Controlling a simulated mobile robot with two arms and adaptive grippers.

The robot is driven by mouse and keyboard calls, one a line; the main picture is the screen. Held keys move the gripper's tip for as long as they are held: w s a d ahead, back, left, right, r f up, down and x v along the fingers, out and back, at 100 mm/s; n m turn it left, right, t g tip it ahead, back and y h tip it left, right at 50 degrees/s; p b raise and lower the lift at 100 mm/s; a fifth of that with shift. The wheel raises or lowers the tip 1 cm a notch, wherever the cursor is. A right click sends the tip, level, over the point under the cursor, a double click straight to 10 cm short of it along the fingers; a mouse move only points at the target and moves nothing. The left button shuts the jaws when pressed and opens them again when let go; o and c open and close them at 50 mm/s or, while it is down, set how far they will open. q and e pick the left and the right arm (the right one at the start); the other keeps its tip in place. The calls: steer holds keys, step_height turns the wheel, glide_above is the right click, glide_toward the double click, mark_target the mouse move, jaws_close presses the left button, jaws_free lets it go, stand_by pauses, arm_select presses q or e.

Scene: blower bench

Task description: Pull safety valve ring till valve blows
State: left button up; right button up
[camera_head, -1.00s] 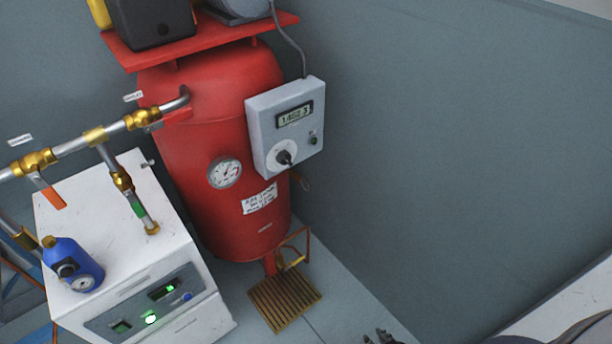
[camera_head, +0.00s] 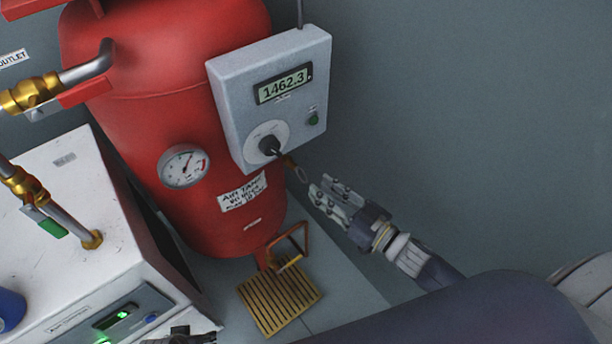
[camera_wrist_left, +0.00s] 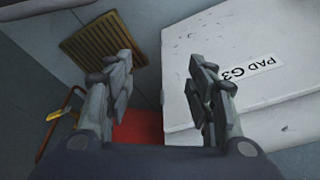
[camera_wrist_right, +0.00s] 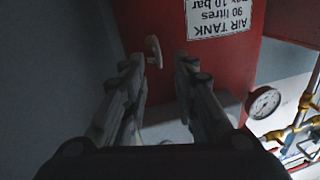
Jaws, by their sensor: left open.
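The safety valve (camera_head: 289,162) is a small brass fitting at the tank's right side, just below the grey control box. Its pale pull ring (camera_head: 302,174) hangs at its end. My right gripper (camera_head: 321,186) points at the ring from the lower right, close to it. In the right wrist view the ring (camera_wrist_right: 153,51) shows ahead, near the tip of the left-hand finger. The right fingers are apart, with nothing held. My left gripper (camera_wrist_left: 160,68) is open and empty, and only a small part of it shows at the head view's bottom edge.
The red air tank (camera_head: 160,120) carries a pressure gauge (camera_head: 185,166) and the control box (camera_head: 225,90), whose display reads 1462.3. A slatted floor grate (camera_head: 280,297) lies below. A white cabinet (camera_head: 60,250) stands at the left. The wall side at right is clear.

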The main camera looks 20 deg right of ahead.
mark_target(306, 178)
steer(key=x, duration=0.6)
steer(key=shift+w+b, duration=0.2)
steer(key=shift+b, duration=0.1)
arm_select(q)
step_height(306, 178, up, 2)
steer(key=shift+w+r, duration=0.15)
